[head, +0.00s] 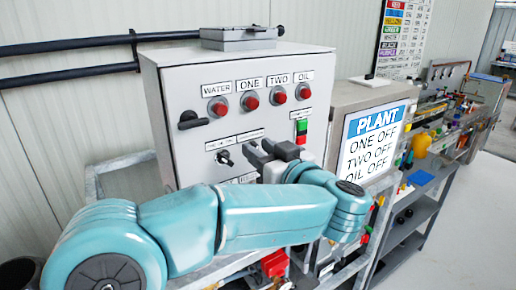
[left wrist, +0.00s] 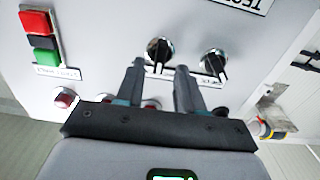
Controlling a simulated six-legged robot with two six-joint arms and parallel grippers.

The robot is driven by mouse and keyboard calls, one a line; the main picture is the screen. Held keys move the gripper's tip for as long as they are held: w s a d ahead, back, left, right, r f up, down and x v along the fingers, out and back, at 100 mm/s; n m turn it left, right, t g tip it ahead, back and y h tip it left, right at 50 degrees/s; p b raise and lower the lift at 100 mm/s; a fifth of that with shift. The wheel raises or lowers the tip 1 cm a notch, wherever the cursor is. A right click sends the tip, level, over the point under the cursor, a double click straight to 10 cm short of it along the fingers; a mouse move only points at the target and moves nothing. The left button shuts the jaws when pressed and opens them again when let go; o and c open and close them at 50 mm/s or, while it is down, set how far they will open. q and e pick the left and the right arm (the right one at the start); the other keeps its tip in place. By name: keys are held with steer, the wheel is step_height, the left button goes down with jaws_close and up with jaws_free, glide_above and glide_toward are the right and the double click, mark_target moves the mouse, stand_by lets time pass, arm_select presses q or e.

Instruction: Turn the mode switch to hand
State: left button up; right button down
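A grey control cabinet (head: 165,100) carries two black rotary switches. The left switch (head: 224,157) is clear in the head view and shows at right in the left wrist view (left wrist: 213,63), which is upside down. The other switch (left wrist: 159,50) lies in front of and between my left fingertips; in the head view my gripper hides it. Their small labels are too blurred to tell which is the mode switch. My left gripper (head: 257,152) is open and empty, its fingers (left wrist: 160,68) pointing at the panel. Contact cannot be judged. My right gripper is not in view.
Red lamps (head: 250,101) labelled WATER, ONE, TWO and OIL line the panel top. A black handle (head: 190,119) is at left. Red and green buttons (head: 302,132) are at right, near my gripper. A PLANT board (head: 374,141) and a shelf bench stand further right.

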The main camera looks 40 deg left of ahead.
arm_select(q)
steer(key=shift+w+f, duration=0.1)
steer(key=shift+w, duration=0.1)
steer(key=shift+s, duration=0.15)
steer(key=shift+c, duration=0.3)
steer(key=c, duration=0.5)
steer(key=shift+d, duration=0.1)
jaws_close()
